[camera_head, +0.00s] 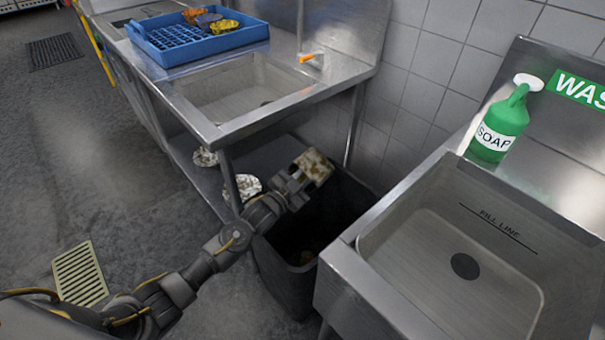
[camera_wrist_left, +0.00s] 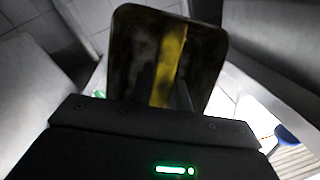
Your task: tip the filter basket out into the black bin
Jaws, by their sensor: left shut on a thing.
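The filter basket (camera_head: 316,165) is a small boxy piece with mottled cream and brown sides. My left gripper (camera_head: 299,180) is shut on it and holds it over the back left part of the black bin's opening. In the left wrist view the basket (camera_wrist_left: 133,45) looks dark with a yellow stripe, beyond the gripper's fingers (camera_wrist_left: 168,88). The basket looks tilted, but I cannot tell which way its mouth faces. The black bin (camera_head: 283,279) stands on the floor between the two sinks, with something small and brownish low inside. My right gripper is not in view.
A steel sink (camera_head: 450,235) borders the bin on the right, with a green soap bottle (camera_head: 499,128) behind it. A steel counter (camera_head: 222,133) with a blue rack (camera_head: 210,47) of bowls stands at the back left. Mottled bowls (camera_head: 247,184) sit on its low shelf.

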